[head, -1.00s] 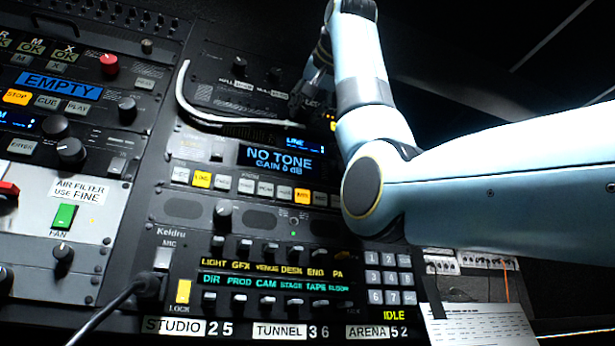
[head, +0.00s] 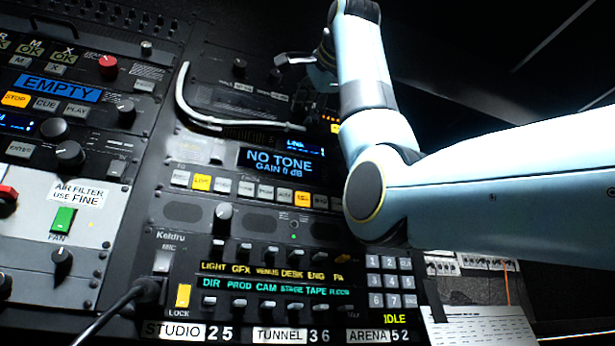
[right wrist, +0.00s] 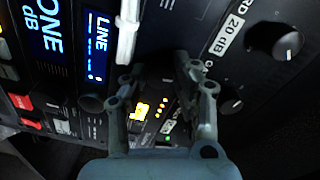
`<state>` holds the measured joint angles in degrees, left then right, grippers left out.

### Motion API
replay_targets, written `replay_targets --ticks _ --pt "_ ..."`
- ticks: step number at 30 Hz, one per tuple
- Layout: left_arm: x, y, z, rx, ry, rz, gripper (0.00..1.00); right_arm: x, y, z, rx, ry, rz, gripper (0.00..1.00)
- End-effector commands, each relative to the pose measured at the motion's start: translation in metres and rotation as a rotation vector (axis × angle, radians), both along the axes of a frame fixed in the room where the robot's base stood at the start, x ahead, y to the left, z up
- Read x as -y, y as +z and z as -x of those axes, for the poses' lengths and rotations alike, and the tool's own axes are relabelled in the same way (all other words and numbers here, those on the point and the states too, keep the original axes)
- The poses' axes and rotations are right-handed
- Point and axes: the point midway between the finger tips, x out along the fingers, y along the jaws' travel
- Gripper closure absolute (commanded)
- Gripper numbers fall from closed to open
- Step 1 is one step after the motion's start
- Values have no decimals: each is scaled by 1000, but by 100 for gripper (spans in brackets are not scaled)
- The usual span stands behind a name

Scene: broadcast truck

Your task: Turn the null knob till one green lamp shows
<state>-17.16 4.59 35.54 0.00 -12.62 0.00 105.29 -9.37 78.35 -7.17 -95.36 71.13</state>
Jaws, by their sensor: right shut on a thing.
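My right gripper (head: 302,76) reaches down to the upper part of the middle rack panel. In the right wrist view its two fingers (right wrist: 156,78) close around a dark, knob-like thing between the tips, mostly hidden, which I take for the null knob. Its label is not readable. Beside the fingers is a short row of amber lamps (right wrist: 160,109), with a bright yellow light (right wrist: 140,111) to its left. A small green light (right wrist: 168,138) glows below them. I cannot tell which of these belong to the knob. My left gripper is out of view.
A pale curved bar (head: 203,119) stands out left of the gripper. A large black knob (right wrist: 275,41) and a smaller knob (right wrist: 232,104) are close to the right finger. The display (head: 281,160) reads NO TONE. A card (head: 482,326) lies at lower right.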

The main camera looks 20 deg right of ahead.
Motion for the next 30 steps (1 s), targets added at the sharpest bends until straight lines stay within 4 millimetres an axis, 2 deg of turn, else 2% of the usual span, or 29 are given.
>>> replay_targets --ticks 9,22,23,28,30 --pt "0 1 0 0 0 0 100 1 1 0 0 -2 -84 100" --pt "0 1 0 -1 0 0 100 1 1 0 0 -2 -91 100" --pt "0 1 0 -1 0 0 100 1 1 0 0 -2 -91 71" --pt "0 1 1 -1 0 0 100 1 1 0 0 -1 -91 49" --pt "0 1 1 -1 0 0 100 0 1 0 -1 -1 -91 49"
